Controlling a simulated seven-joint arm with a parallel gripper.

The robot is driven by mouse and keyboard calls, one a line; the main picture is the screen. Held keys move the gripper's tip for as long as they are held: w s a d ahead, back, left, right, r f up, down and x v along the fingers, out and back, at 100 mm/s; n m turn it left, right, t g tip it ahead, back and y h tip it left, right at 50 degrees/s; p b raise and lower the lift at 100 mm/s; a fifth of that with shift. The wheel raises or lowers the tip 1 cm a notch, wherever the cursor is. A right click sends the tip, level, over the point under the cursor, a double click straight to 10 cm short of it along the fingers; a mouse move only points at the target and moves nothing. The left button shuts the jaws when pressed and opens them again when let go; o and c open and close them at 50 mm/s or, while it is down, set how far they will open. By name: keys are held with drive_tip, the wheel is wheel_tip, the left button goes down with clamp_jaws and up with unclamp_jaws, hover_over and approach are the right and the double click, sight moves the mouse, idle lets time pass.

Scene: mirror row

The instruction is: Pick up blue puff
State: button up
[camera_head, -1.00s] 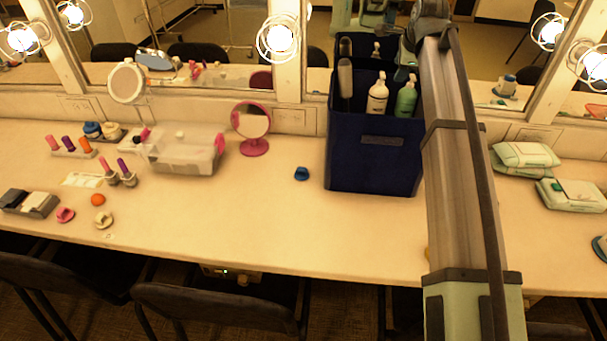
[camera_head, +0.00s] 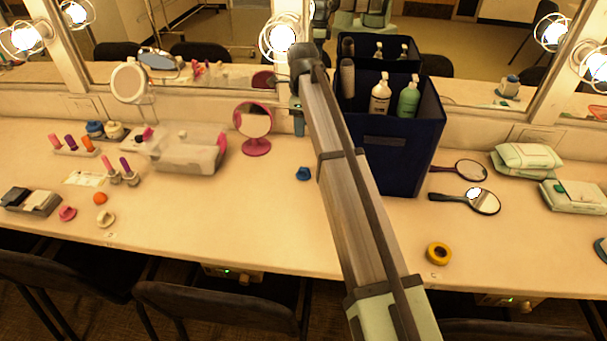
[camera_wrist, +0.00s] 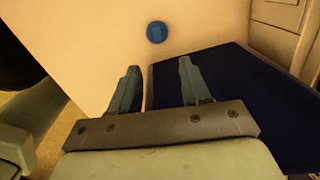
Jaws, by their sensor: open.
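The blue puff (camera_head: 303,173) is a small blue round piece lying on the counter, between the pink round mirror and the navy bin. It also shows in the wrist view (camera_wrist: 157,32), near the top, beyond the fingertips. My gripper (camera_wrist: 157,80) is open and empty, with its two fingers spread apart. In the wrist view it is above the left edge of the navy bin, with the puff ahead of it and apart from it. In the head view the gripper end is near the top, left of the bin, partly hidden by my arm.
The navy bin (camera_head: 400,165) with bottles and a brush stands right of the puff. The pink mirror (camera_head: 256,146) and a clear box (camera_head: 178,152) stand to its left. Hand mirrors (camera_head: 482,201) and yellow tape (camera_head: 438,253) lie to the right. The counter in front of the puff is clear.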

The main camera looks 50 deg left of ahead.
approach(303, 169)
drive_tip(key=shift+h, duration=0.3)
drive_tip(key=f, duration=0.9)
drive_tip(key=shift+w+a+f, duration=0.2)
drive_tip(key=shift+a, duration=0.05)
clamp_jaws()
